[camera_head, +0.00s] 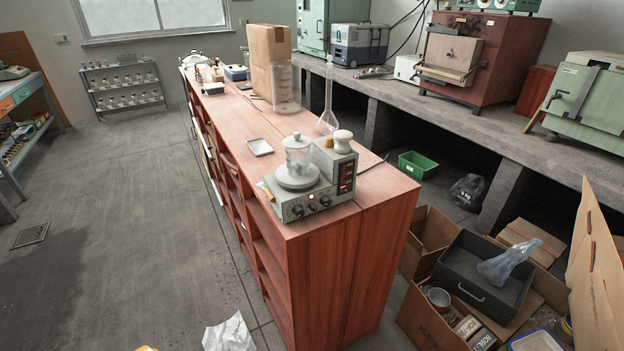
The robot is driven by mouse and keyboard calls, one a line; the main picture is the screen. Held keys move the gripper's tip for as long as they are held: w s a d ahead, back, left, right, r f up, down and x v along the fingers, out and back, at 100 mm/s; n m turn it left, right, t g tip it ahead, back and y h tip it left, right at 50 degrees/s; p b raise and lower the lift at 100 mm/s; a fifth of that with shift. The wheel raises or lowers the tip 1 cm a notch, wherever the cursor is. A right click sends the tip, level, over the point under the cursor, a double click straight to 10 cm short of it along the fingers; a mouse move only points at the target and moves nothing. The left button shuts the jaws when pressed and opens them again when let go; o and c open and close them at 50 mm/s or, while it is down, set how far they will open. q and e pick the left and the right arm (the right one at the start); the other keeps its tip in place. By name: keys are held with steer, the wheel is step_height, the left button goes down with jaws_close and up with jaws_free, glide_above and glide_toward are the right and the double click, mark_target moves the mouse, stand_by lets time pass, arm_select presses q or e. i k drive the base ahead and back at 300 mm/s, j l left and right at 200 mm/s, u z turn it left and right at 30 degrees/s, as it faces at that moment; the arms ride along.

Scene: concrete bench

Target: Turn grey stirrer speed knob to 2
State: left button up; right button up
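The grey stirrer (291,208) stands near the front end of the long red-brown wooden bench. A round pale plate (297,181) on its top carries a clear glass beaker (299,155). A few small dark knobs (312,207) sit in a row on its front face. Their markings and settings are too small to read, and I cannot tell which one is the speed knob. A taller grey box with a small red display (346,178) stands at its right rear, with a white rounded object (342,141) on top. Neither of my grippers shows in this view.
A white dish (259,147), a tall flask (328,112), a glass cylinder (285,90) and a cardboard box (267,52) stand behind the stirrer. Open cartons (425,318) lie on the floor at the right. The floor left of the bench is largely clear.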

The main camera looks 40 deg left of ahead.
mark_target(298, 211)
steer(key=u, duration=1.25)
steer(key=k+j, duration=0.05)
steer(key=k, duration=0.05)
